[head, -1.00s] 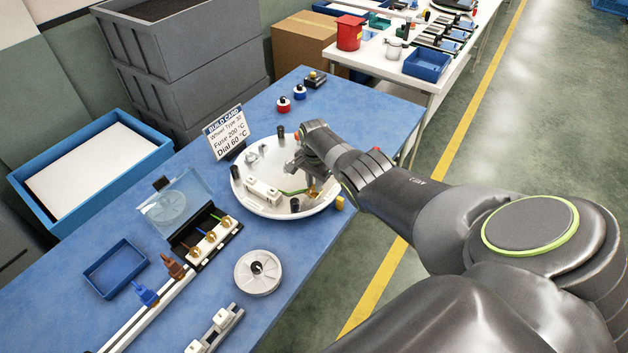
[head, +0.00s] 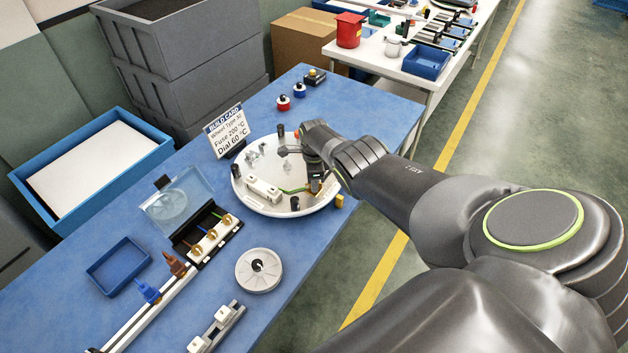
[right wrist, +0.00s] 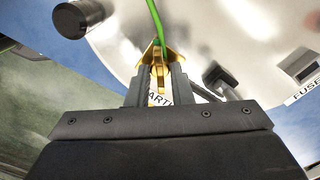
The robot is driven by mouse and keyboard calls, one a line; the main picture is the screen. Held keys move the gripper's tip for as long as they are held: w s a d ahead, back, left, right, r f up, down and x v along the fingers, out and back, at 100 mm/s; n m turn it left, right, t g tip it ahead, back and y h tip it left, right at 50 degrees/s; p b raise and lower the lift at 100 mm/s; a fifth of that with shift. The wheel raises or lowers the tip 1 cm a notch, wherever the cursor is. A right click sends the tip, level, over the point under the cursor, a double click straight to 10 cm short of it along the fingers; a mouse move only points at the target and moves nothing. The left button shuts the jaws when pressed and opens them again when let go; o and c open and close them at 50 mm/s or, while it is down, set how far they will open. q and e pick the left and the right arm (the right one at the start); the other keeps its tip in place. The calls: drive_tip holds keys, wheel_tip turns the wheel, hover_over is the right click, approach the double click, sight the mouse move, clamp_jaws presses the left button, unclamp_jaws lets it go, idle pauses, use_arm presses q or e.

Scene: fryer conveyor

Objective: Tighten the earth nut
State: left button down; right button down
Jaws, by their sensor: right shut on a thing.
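The round white base plate (head: 262,205) lies on the blue bench and holds several small parts. My right gripper (head: 317,182) is low over the plate's right side. In the right wrist view its two fingers (right wrist: 158,88) are closed around a brass-coloured piece, which I take to be the earth nut (right wrist: 154,54). A green wire (right wrist: 155,18) runs to this brass piece. A white label (right wrist: 160,99), partly hidden by the fingers, shows letters of "EARTH". The thread under the nut is hidden. My left gripper is out of view.
A build card (head: 225,132) stands behind the plate. An open-lidded black box (head: 207,234), a white reel (head: 259,270) and a blue tray (head: 118,266) lie to the left and front. In the wrist view, dark posts stand on both sides of my gripper.

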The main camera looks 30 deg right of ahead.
drive_tip(key=shift+w+d+r+m, duration=0.1)
drive_tip(key=shift+r+m, duration=0.05)
drive_tip(key=shift+m, duration=0.25)
drive_tip(key=c, duration=1.3)
unclamp_jaws()
drive_tip(key=shift+r+p, duration=0.65)
drive_tip(key=shift+p, duration=0.1)
wheel_tip(320, 180, up, 2)
drive_tip(key=shift+p, duration=0.6)
wheel_tip(320, 180, up, 14)
